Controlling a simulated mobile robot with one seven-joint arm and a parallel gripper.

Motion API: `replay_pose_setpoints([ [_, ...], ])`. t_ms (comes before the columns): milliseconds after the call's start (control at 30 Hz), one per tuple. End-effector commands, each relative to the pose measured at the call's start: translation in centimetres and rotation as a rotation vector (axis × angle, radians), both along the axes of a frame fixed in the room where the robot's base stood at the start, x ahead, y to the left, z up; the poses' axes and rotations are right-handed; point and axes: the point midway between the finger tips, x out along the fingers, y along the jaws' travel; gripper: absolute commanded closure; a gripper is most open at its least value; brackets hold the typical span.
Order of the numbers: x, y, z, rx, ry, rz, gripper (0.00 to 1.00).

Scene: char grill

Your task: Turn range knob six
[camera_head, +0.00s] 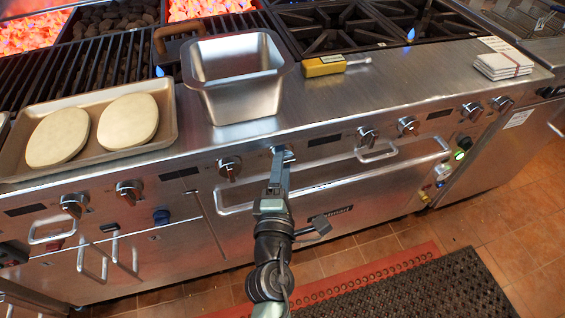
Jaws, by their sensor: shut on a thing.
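A row of dark-and-silver range knobs runs along the steel front panel. My gripper (281,157) reaches up to the panel from below and is shut on the range knob (287,152) below the steel pan, the fourth from the left in view. The jaws hide much of this knob, so its turn angle cannot be told. A free knob (230,167) sits just to its left, and another knob (367,135) to its right. No knob numbers can be read, and the panel continues out of view at the left.
A deep steel pan (240,108) stands on the ledge above my gripper. A tray (168,132) with two pale flat rounds is at its left, a yellow-handled tool (325,66) at its right. Oven handles (340,178) stick out below the knobs. Glowing coals (205,8) lie at the back.

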Motion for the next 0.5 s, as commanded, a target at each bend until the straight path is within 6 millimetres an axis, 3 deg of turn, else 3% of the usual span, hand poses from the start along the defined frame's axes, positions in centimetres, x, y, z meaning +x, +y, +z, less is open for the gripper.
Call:
replay_pose_setpoints([
  [500,-0.02,-0.09,0.72,0.139,0.049,-0.002,0.96],
])
